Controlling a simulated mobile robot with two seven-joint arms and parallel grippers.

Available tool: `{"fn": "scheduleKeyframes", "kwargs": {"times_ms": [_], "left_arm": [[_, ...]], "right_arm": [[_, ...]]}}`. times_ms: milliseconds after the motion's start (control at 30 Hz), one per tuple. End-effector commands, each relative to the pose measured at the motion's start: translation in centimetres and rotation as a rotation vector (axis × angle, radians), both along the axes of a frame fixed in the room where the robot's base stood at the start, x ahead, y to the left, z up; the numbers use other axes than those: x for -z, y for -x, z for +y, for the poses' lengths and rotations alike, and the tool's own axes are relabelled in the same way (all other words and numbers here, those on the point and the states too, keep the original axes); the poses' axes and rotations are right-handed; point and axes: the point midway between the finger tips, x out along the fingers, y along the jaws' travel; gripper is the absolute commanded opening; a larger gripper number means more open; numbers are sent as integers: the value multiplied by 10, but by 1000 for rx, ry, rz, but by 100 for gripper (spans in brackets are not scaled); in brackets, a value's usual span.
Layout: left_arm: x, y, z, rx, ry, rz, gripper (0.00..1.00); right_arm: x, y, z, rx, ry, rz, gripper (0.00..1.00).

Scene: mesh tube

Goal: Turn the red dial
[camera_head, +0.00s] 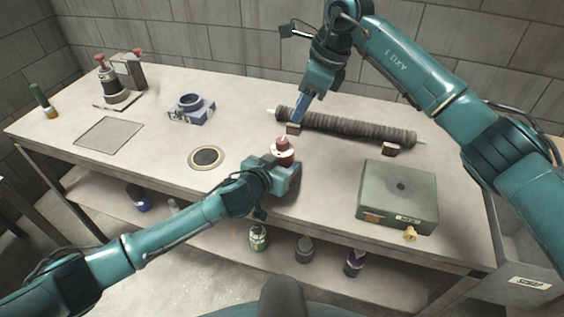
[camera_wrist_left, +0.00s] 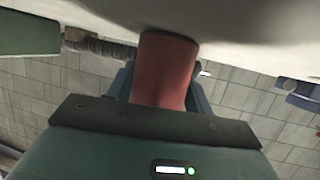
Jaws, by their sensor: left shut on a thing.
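The red dial (camera_head: 284,144) is a small red cylinder with a pale band, near the middle of the bench. My left gripper (camera_head: 281,163) comes in from the lower left and is shut on it. In the left wrist view the red dial (camera_wrist_left: 163,70) fills the space between the blue fingers, with a pale surface right against its far end. My right gripper (camera_head: 297,112) points down at the left end of the dark mesh tube (camera_head: 345,127). Its fingertips are small and partly hidden, so I cannot tell if they are open or shut.
The mesh tube lies on small wooden blocks (camera_head: 393,149). A green box (camera_head: 398,194) stands at the right. A black disc (camera_head: 206,158), a blue fixture (camera_head: 190,108) and a grey mat (camera_head: 109,133) are on the left. A lower shelf holds several jars (camera_head: 258,238).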

Motion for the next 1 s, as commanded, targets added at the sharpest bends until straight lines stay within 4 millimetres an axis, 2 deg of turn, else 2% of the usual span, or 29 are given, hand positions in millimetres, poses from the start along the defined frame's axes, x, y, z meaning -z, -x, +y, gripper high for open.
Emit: {"fn": "scheduleKeyframes", "kwargs": {"times_ms": [133, 300, 433, 667, 1000], "left_arm": [[0, 0, 0, 0, 0, 0, 25], [0, 0, 0, 0, 0, 1, 25], [0, 0, 0, 0, 0, 1, 25], [0, 0, 0, 0, 0, 1, 25], [0, 0, 0, -1, -1, 1, 25]], "right_arm": [[0, 0, 0, 0, 0, 0, 36], [0, 0, 2, 39, 4, 18, 48], [-1, 0, 8, 177, 20, 80, 48], [-3, 0, 23, 627, 82, 239, 48], [-12, -2, 37, 1390, 161, 380, 48]]}}
